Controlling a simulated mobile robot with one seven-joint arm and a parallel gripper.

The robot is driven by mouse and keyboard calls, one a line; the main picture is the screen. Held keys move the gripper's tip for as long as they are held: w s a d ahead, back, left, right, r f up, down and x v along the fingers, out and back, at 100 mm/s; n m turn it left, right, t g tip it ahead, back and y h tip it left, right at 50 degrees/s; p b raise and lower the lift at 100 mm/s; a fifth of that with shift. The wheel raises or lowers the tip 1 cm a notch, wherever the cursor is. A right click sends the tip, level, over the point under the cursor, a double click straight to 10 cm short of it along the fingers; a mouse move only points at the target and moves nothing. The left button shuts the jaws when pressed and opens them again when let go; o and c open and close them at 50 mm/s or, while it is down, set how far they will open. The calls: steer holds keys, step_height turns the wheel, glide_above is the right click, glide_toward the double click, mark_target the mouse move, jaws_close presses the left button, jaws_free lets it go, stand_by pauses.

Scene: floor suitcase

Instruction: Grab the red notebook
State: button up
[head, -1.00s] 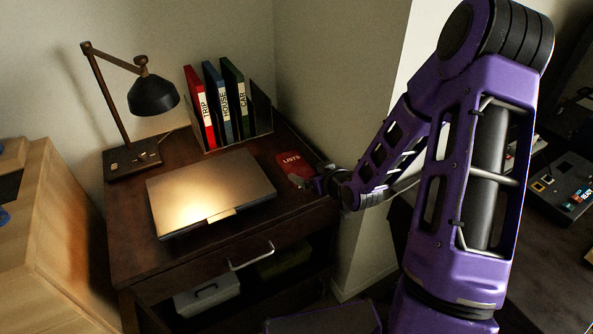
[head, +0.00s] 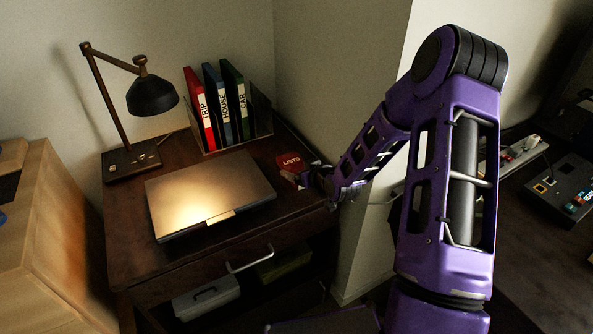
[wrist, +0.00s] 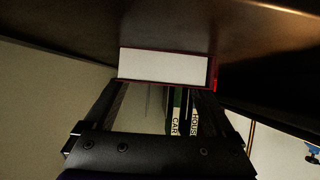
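The red notebook (head: 289,161), marked LISTS, is on the right part of the dark desk, near the wall. In the wrist view its white page edge (wrist: 163,66) faces me, framed by thin red cover edges. My gripper (head: 308,179) is at the notebook's near right side in the head view. In the wrist view the fingers of my gripper (wrist: 165,88) are spread apart, with their tips close to the two ends of the page edge. Whether the tips touch the notebook is unclear. The wrist link hides part of it in the head view.
A closed laptop (head: 205,192) lies left of the notebook on the desk (head: 130,240). Binders (head: 222,105) stand in a holder behind, with a lamp (head: 150,97) at the back left. A wall corner (head: 365,130) rises close beside my arm.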

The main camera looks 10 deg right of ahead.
steer(key=c, duration=1)
steer(key=shift+r, duration=0.1)
